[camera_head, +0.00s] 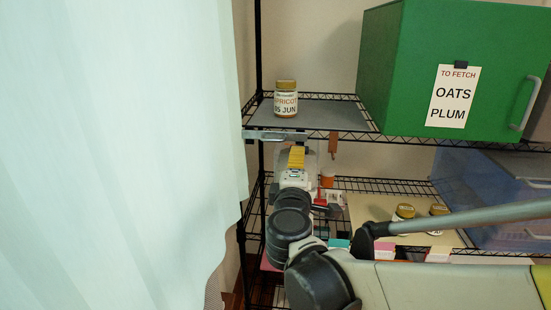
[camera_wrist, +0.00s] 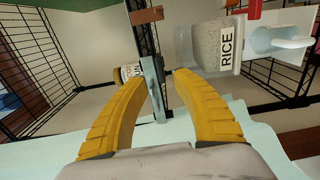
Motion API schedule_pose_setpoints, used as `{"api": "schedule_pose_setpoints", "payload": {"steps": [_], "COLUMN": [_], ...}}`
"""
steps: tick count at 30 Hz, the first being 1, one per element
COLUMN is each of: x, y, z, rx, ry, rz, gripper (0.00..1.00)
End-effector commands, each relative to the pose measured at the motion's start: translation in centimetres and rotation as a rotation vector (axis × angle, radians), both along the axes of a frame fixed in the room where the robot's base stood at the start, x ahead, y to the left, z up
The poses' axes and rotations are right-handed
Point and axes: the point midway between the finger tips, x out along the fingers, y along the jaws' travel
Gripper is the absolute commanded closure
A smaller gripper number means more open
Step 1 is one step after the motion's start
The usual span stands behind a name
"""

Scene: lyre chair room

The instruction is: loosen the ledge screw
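A flat grey metal ledge (camera_head: 275,134) runs along the front edge of the upper wire shelf at its left end. It also shows in the wrist view (camera_wrist: 155,92) as a narrow bar seen between my yellow fingers. I cannot make out the screw itself in either view. My gripper (camera_head: 296,150) is just below the ledge, pointing up towards the shelf edge. In the wrist view my gripper (camera_wrist: 166,75) is open, its fingertips apart, with the left tip overlapping the bar's edge. Whether a finger touches the ledge I cannot tell.
An apricot jar (camera_head: 286,99) stands on the upper shelf above my gripper. A green box (camera_head: 410,70) is at its right. A brown piece (camera_head: 334,145) hangs at the shelf edge. A RICE container (camera_wrist: 215,45) is close by. A pale curtain (camera_head: 120,150) fills the left.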

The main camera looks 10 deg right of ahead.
Motion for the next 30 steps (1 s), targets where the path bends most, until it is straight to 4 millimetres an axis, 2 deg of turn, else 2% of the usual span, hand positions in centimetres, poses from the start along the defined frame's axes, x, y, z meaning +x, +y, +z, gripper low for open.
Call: {"api": "schedule_pose_setpoints", "payload": {"steps": [3,9,15,22,23,25,26,30], "x": [2.4,5.4,6.4,6.5,6.5,6.4,6.4,6.4], "y": [-0.9,-1.8,-2.2,-2.2,-2.2,-2.2,-2.2,-2.2], "z": [-0.3,-0.2,-0.1,-0.1,-0.1,-0.1,-0.1,-0.1], "rx": [0.001,0.001,0.002,0.002,0.002,0.002,0.002,0.002], "ry": [0.001,0.001,0.0,0.0,0.0,0.0,0.0,0.0], "rz": [-0.003,-0.002,-0.001,-0.001,-0.001,-0.001,-0.001,-0.001], "gripper": [0.68,0.68,0.68,0.68,0.75,0.96,1.0,1.0]}}
